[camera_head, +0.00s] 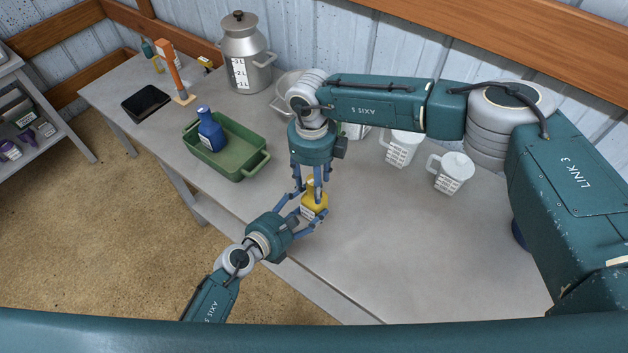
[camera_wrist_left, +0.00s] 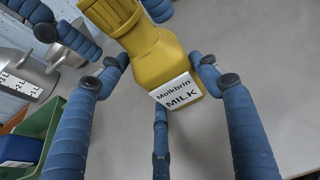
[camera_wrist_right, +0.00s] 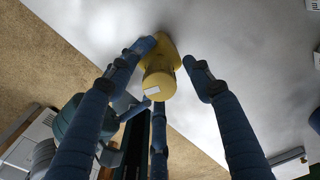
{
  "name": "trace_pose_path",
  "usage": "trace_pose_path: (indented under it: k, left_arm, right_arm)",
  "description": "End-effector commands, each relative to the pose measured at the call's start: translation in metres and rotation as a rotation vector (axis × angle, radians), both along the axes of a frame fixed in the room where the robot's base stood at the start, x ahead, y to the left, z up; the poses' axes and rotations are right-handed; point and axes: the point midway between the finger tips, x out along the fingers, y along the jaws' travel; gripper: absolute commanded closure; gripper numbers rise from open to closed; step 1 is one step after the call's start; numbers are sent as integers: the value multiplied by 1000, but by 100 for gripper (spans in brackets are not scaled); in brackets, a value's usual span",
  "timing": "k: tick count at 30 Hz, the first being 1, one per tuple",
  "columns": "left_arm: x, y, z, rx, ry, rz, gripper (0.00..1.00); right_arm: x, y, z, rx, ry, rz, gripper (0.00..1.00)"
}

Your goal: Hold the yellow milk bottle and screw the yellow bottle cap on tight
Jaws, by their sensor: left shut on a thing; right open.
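The yellow milk bottle (camera_head: 315,207) is near the table's front edge. Its body and white label show in the left wrist view (camera_wrist_left: 158,57). My left gripper (camera_head: 307,212) is shut on the bottle's body from the front left. The ribbed yellow cap (camera_wrist_left: 110,14) sits at the top of the bottle's neck; how tight it is cannot be seen. My right gripper (camera_head: 312,188) comes down from above with its fingers spread open around the cap. In the right wrist view the cap (camera_wrist_right: 158,84) lies between those fingers, with a gap to the right-hand finger.
A green tray (camera_head: 246,160) holding a blue bottle (camera_head: 210,130) stands left of the grippers. A metal milk can (camera_head: 244,55), white measuring jugs (camera_head: 453,174) and a dark tablet (camera_head: 146,103) are also on the table (camera_head: 390,245). The table's right front is clear.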

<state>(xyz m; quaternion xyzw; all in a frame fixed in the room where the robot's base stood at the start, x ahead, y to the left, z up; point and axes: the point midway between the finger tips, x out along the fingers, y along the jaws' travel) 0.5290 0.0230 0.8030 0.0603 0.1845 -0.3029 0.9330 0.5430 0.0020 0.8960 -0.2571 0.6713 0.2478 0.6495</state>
Motion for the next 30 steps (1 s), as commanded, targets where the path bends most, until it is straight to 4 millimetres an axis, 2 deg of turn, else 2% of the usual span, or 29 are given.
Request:
trace_pose_path:
  k: [1, 9, 12, 18, 19, 26, 30]
  left_arm:
    - [-4, 0, -7, 4, 13, -4, 94]
    - [-4, 0, -7, 4, 13, -4, 94]
    - [-4, 0, -7, 4, 13, -5, 94]
    - [-4, 0, -7, 4, 13, -5, 94]
    - [-4, 0, -7, 4, 13, -5, 94]
    - [-4, 0, -7, 4, 13, -4, 94]
    - [-4, 0, -7, 4, 13, -3, 94]
  right_arm:
    - [0, 0, -1, 2, 2, 79, 50]
    - [1, 0, -1, 11, 11, 498, 50]
    - [1, 0, 0, 13, 12, 556, 50]
    - [1, 0, 0, 13, 12, 563, 50]
    - [1, 0, 0, 13, 12, 563, 52]
    - [1, 0, 0, 13, 12, 562, 97]
    - [1, -1, 0, 12, 12, 561, 100]
